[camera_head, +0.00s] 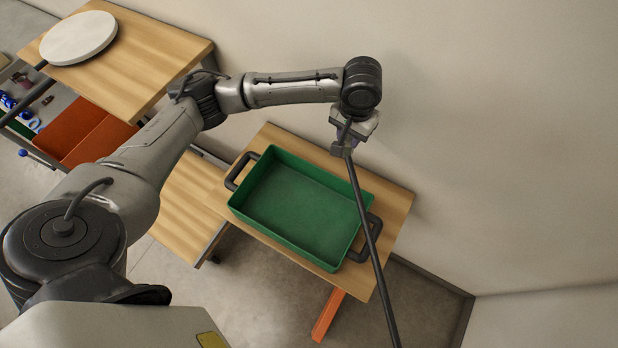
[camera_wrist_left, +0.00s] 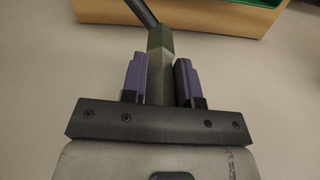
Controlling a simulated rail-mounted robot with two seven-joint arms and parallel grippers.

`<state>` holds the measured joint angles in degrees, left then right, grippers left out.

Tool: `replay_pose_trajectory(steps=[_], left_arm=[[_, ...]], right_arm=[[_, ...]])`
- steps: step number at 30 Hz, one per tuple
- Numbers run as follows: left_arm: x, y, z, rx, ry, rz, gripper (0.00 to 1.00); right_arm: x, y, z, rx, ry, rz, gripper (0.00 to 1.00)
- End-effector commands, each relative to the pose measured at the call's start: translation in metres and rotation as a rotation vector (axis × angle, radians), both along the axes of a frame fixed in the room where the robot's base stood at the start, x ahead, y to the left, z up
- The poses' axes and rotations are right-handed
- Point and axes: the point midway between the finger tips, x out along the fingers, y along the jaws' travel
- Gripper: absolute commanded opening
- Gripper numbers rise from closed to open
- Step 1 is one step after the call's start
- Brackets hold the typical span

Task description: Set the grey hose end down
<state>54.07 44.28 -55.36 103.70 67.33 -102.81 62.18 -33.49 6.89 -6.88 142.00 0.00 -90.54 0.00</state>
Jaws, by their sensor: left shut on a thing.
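The grey hose (camera_head: 368,235) runs from my left gripper (camera_head: 345,143) down past the right end of the green tray to the bottom edge of the head view. In the left wrist view, my left gripper (camera_wrist_left: 160,82) has its purple-padded fingers on either side of the grey hose end (camera_wrist_left: 160,60), a blocky grey-green piece. The gripper is shut on it, and the hose leads away toward the top. In the head view the gripper is near the wall, beyond the far side of the tray. The hose's other end is out of frame. My right gripper is not in view.
The empty green tray (camera_head: 238,203) with dark handles stands on a wooden table (camera_head: 395,205). A higher wooden surface (camera_head: 150,50) with a round white disc (camera_head: 78,38) is at upper left. An orange bin (camera_head: 95,140) sits below it. The wall (camera_head: 500,120) is close behind.

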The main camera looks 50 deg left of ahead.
Motion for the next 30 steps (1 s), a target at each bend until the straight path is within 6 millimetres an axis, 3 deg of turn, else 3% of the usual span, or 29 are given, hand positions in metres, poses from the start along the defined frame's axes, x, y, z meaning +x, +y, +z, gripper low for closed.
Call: replay_pose_trajectory(steps=[1, 6, 9, 30], left_arm=[[0.005, 0.006, -0.034, -0.001, 0.003, 0.019, 0.01], [0.015, 0.023, -0.083, -0.002, 0.001, 0.059, 0.01], [0.019, 0.031, -0.103, -0.001, 0.0, 0.076, 0.01], [0.023, 0.04, -0.179, -0.001, -0.002, 0.095, 0.01]], right_arm=[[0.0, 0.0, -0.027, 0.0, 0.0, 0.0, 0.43], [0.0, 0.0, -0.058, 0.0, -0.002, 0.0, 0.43], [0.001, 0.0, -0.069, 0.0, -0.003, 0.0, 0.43], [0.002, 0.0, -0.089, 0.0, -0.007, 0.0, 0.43]])
